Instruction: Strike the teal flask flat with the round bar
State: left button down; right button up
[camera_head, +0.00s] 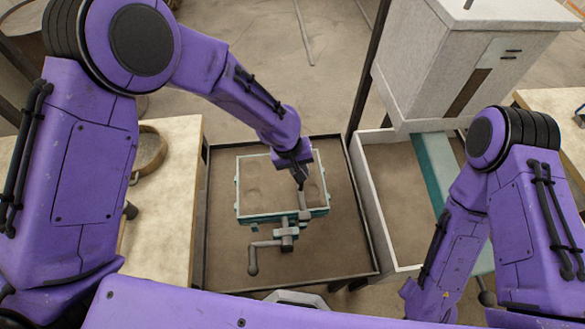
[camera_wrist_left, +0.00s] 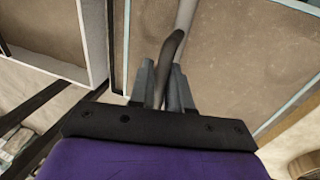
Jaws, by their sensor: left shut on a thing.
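The teal flask (camera_head: 238,190) is a rectangular frame full of pale sand, standing in a dark-edged, sand-floored tray. The sand top shows faint shallow marks. My left gripper (camera_head: 301,184) is over the flask's right part, pointing down. In the left wrist view my left gripper (camera_wrist_left: 163,88) is shut on a slim dark rod, which I take to be the round bar (camera_wrist_left: 170,58). A grey rod shows behind it. Sand lies below. I cannot tell whether the bar touches the sand. My right arm is at the right; its gripper is out of frame.
A grey crank-like fitting (camera_head: 285,235) with a dark handle stands at the flask's near side. The tray's rim (camera_head: 375,235) surrounds it. A pale bin (camera_head: 372,200) with a teal plank stands right. A table (camera_head: 180,190) with a round sieve-like ring (camera_head: 150,152) stands left.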

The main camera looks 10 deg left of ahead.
pick_arm(q)
jog(key=w+d, duration=0.1)
jog(key=d, duration=0.6)
jog(key=shift+w, duration=0.35)
jog(key=shift+r, duration=0.1)
notch_tip(320, 180, up, 7)
dwell(0.8)
dwell(0.7)
jog(key=shift+h, duration=0.3)
jog(key=shift+a+f+b, duration=0.15)
jog(key=shift+f+b, duration=0.6)
jog(key=shift+f, duration=0.55)
jog(key=shift+a+f+b, duration=0.1)
jog(key=shift+f+b, duration=0.65)
jog(key=shift+f, duration=0.55)
